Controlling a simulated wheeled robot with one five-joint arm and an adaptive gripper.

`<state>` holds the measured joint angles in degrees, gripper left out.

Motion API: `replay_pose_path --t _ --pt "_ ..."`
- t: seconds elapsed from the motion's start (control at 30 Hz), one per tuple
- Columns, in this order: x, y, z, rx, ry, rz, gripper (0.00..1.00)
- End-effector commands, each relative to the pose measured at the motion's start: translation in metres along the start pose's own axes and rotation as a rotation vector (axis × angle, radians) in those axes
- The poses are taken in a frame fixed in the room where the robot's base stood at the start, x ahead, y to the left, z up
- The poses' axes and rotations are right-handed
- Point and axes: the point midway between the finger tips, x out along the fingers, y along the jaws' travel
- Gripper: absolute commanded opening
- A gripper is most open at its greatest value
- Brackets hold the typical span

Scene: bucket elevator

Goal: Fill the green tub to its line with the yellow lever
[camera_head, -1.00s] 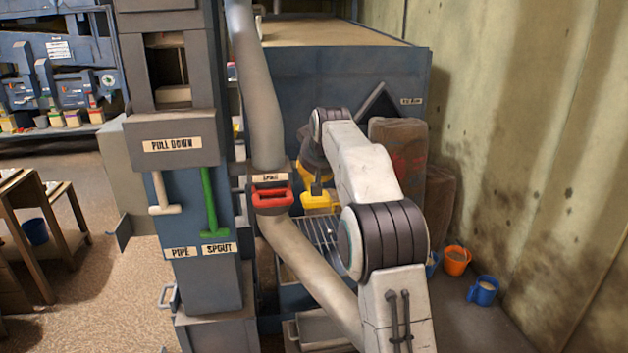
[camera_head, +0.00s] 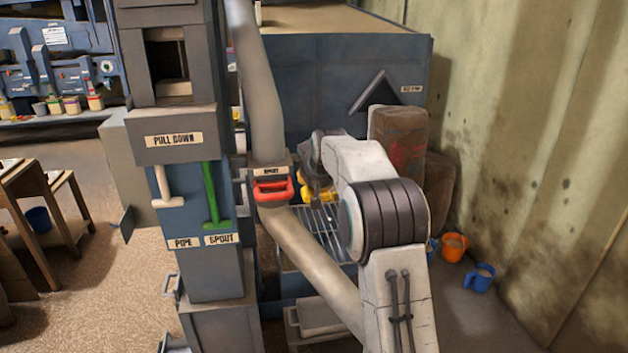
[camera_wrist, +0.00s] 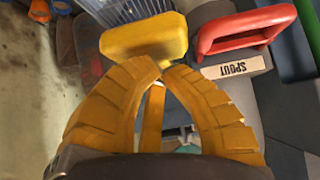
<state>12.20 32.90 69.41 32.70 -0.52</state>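The yellow lever (camera_wrist: 145,37) has a blocky yellow handle just beyond my fingertips in the wrist view, and a narrow yellow stem shows between the fingers. My gripper (camera_wrist: 163,68) has its yellow fingers drawn together, the tips closed about the lever close behind its handle. In the head view the yellow lever and my gripper (camera_head: 318,194) show as yellow parts low behind my arm, partly hidden. A teal-green sliver (camera_wrist: 187,148) shows between the fingers in the wrist view; I cannot tell whether it is the green tub. The tub's line and filling are hidden.
A red handle (camera_head: 272,189) marked SPOUT sits left of my gripper. A green lever (camera_head: 212,200) and a cream lever (camera_head: 165,187) hang on the column. A grey pipe (camera_head: 305,255) crosses in front. Orange (camera_head: 454,246) and blue (camera_head: 480,277) mugs stand by the right wall.

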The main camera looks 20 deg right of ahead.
Motion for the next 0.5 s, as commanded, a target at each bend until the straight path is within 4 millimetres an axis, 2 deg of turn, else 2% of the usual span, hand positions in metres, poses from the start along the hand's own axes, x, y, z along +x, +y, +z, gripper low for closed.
replay_pose_path --t 0.23,0.5 --pt "0.001 0.000 0.001 0.000 0.001 0.000 0.00" --pt "0.012 0.000 0.010 0.000 0.046 0.000 0.00"
